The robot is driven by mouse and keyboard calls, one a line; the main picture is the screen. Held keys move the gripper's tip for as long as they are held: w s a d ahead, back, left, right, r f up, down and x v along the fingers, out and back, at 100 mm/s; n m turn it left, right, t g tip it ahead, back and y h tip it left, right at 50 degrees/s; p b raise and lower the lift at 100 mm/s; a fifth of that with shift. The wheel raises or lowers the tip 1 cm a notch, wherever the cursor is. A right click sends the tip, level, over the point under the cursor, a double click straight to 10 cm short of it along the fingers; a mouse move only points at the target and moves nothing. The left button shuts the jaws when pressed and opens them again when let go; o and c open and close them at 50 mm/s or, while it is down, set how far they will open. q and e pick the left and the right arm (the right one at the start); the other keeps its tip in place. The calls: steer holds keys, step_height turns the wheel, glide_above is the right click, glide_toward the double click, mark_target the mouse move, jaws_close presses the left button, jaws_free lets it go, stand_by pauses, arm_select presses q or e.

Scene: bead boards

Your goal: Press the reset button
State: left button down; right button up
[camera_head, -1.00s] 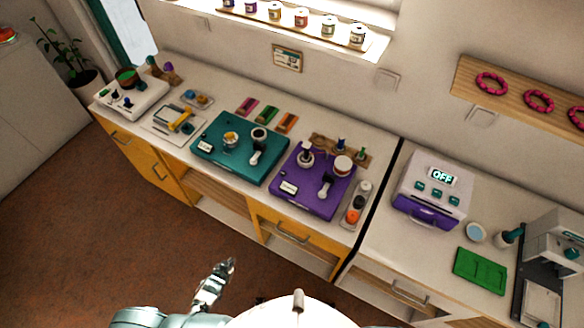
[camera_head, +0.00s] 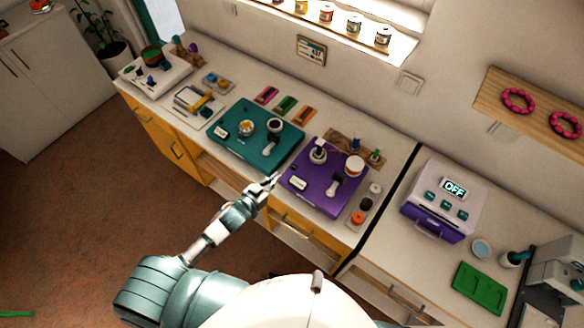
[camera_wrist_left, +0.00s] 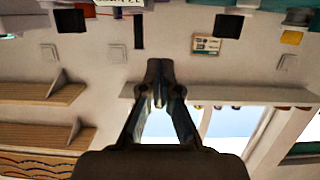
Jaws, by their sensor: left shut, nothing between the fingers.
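My left gripper (camera_head: 268,184) is shut and empty. It is at the counter's front edge, beside the left corner of the purple board (camera_head: 308,200); I cannot tell whether it touches. In the left wrist view its closed fingers (camera_wrist_left: 158,88) point toward the wall. No button with a readable reset label shows. A grey strip right of the purple board carries an orange round piece (camera_head: 357,217), a black one (camera_head: 365,203) and a white one (camera_head: 375,188). A white and purple machine (camera_head: 440,205) has small teal buttons under an OFF display (camera_head: 454,188). My right gripper is not in view.
A teal board (camera_head: 225,144) with small cups lies left of the purple board. Coloured trays (camera_head: 286,104) lie behind it. A green tray (camera_head: 480,288) lies at the right. Jars stand on the sill (camera_head: 400,60). The floor (camera_head: 90,215) is open at the left.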

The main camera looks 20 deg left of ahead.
arm_select(q)
steer(key=shift+w, duration=0.15)
glide_above(291, 172)
step_height(291, 172, down, 3)
steer(key=shift+w+r, duration=0.1)
steer(key=shift+w, duration=0.05)
step_height(291, 172, down, 3)
steer(key=shift+r, duration=0.2)
steer(key=shift+s+f, duration=0.2)
steer(key=shift+f, duration=0.35)
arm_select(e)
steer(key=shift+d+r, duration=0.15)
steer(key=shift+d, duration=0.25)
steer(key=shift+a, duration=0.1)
